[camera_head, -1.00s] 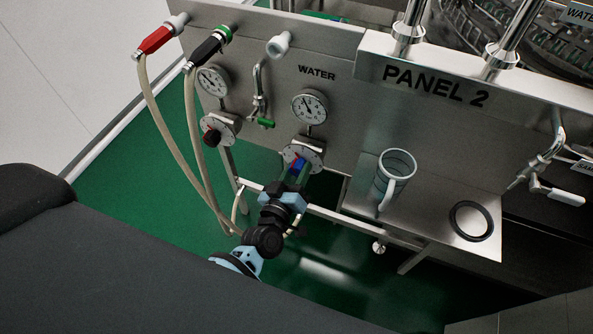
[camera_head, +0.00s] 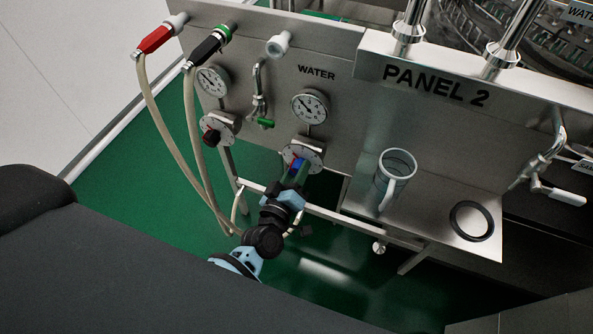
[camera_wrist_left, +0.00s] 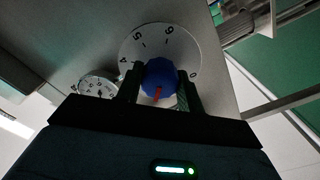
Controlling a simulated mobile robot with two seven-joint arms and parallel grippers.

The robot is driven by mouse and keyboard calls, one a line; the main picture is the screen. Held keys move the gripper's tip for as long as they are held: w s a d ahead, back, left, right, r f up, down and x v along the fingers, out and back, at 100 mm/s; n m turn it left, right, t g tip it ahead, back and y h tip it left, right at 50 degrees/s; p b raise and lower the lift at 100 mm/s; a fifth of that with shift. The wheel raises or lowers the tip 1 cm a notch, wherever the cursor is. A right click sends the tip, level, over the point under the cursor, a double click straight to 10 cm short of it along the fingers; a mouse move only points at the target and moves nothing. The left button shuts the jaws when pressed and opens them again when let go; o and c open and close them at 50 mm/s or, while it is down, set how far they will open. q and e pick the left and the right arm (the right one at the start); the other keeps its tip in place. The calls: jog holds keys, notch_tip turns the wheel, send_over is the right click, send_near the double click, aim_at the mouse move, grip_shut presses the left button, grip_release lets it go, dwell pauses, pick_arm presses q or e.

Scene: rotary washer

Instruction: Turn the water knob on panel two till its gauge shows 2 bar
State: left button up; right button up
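The blue water knob (camera_head: 297,163) sits on a round metal dial plate (camera_head: 313,155) below the WATER gauge (camera_head: 309,106) on panel two. In the left wrist view the knob (camera_wrist_left: 160,77) has a red mark pointing down the picture, and the dial (camera_wrist_left: 183,45) carries numbers around it. My left gripper (camera_head: 294,175) has its fingers on both sides of the knob, closed on it. The gauge also shows in the left wrist view (camera_wrist_left: 97,88), too small to read. In the head view its needle points up and left, but the value is unclear. My right gripper is out of view.
A grey mug (camera_head: 395,172) and a black ring (camera_head: 471,221) rest on the metal shelf (camera_head: 430,215) at the right.

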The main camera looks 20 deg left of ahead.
pick_arm(q)
jog(key=o, duration=0.4)
jog(key=shift+o, duration=0.2)
jog(key=s, duration=0.8)
jog(key=shift+a, duration=0.15)
jog(key=shift+w, duration=0.1)
jog(key=s+a+m+g+p, duration=0.1)
jog(key=s+m+g+p, duration=0.2)
jog(key=s, duration=0.6)
jog(key=s+a+f+m+g+h+p, duration=0.1)
jog(key=s+m+g+p, duration=0.2)
jog(key=s, duration=0.6)
jog(key=s+a+m+g+p, duration=0.2)
jog(key=s+m+g+p, duration=0.1)
jog(key=s, duration=0.7)
jog(key=shift+f+m+p, duration=0.3)
jog(key=shift+m+p, duration=0.3)
jog(key=shift+m, duration=0.2)
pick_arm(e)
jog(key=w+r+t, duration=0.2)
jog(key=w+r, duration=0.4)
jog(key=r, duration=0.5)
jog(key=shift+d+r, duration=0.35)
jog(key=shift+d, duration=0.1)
